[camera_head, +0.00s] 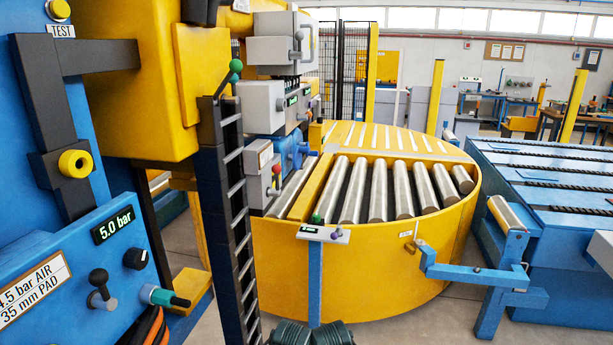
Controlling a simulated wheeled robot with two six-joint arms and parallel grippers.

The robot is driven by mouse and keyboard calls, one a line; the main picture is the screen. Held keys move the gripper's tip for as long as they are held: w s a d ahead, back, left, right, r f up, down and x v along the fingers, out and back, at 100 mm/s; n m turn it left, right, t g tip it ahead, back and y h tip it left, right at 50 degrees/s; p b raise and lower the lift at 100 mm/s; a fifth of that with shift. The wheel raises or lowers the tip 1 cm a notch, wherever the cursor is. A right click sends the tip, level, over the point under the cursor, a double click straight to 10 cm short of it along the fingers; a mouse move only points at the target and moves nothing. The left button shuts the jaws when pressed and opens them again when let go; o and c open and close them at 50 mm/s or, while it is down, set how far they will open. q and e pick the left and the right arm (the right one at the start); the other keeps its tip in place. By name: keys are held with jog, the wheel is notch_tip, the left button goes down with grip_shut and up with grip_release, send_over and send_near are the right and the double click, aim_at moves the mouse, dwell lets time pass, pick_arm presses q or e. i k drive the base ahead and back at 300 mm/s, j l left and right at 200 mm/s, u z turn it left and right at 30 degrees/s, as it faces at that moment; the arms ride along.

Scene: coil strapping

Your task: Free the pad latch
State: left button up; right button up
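No part labelled as a pad latch can be made out. A blue panel (40,285) fills the near left, with a label (35,288) reading "4.5 bar AIR 35 mm PAD", its left end cut off. A green display (113,225) above it reads 5.0 bar. A black lever (100,284), a dark knob (136,259) and a teal-collared fitting (165,297) stick out from the panel. A yellow ring-shaped knob (75,163) sits on a dark bracket (52,125) higher up; I cannot tell whether this is the latch. Neither of my grippers is in view.
A black ladder-like cable chain (232,210) hangs beside the yellow head (180,90). A round yellow roller table (370,270) fills the middle, with a blue arm (465,272) at its front right. A blue conveyor (550,180) stands right. Dark ribbed shapes (310,333) show at the bottom edge.

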aim_at(306, 116)
jog(key=i+l+u, duration=0.2)
jog(key=i+l, duration=1.45)
jog(key=l, duration=0.15)
